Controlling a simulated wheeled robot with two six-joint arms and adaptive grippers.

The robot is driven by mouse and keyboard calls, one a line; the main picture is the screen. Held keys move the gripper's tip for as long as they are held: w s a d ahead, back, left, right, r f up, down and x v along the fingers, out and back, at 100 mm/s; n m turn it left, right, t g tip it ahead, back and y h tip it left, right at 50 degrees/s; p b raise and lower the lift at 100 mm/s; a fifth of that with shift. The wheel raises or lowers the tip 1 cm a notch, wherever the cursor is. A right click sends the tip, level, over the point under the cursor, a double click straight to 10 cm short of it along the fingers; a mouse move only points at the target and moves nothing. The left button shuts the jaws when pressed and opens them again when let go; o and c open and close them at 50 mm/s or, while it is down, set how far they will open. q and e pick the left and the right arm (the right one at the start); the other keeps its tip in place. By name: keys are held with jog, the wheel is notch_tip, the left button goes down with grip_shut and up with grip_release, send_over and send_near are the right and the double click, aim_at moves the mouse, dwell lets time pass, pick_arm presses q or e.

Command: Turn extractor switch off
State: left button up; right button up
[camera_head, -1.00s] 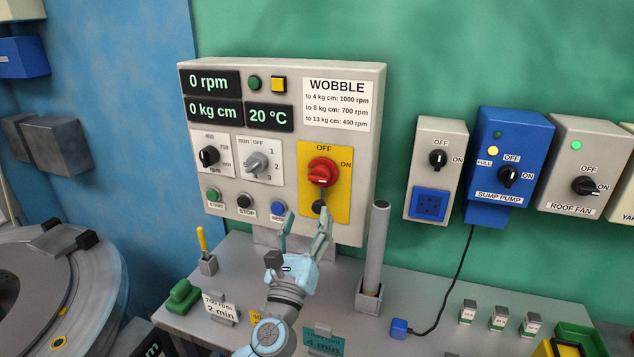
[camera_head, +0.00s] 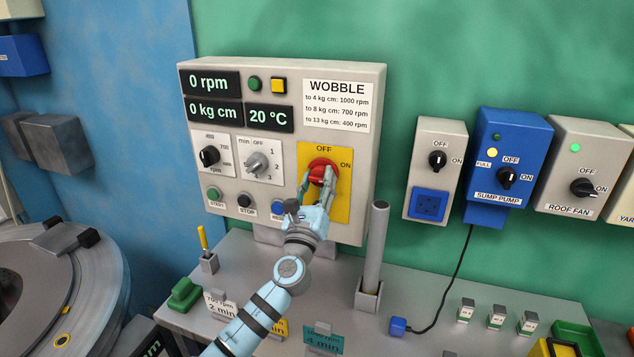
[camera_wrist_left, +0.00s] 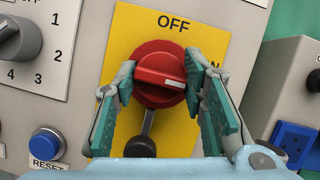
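The red rotary switch (camera_head: 322,170) sits on a yellow plate (camera_head: 341,205) marked OFF at top and ON at right. In the left wrist view, the red knob (camera_wrist_left: 160,75) has its grip bar roughly level, its white mark at the right end towards the partly hidden ON. My left gripper (camera_head: 318,186) is open at the knob, one finger on each side. In the left wrist view the fingertips are close to the knob's rim; I cannot tell whether they touch. A dark stem with a round end (camera_wrist_left: 140,146) hangs below the knob. My right gripper is not in view.
The grey panel (camera_head: 230,150) also carries an rpm dial (camera_head: 209,156), a timer dial (camera_head: 257,164) and push buttons. A grey upright tube (camera_head: 376,240) stands right of my arm. Sump pump (camera_head: 507,177) and roof fan (camera_head: 585,187) switches are further right.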

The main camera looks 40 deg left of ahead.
pick_arm(q)
jog(key=c, duration=0.3)
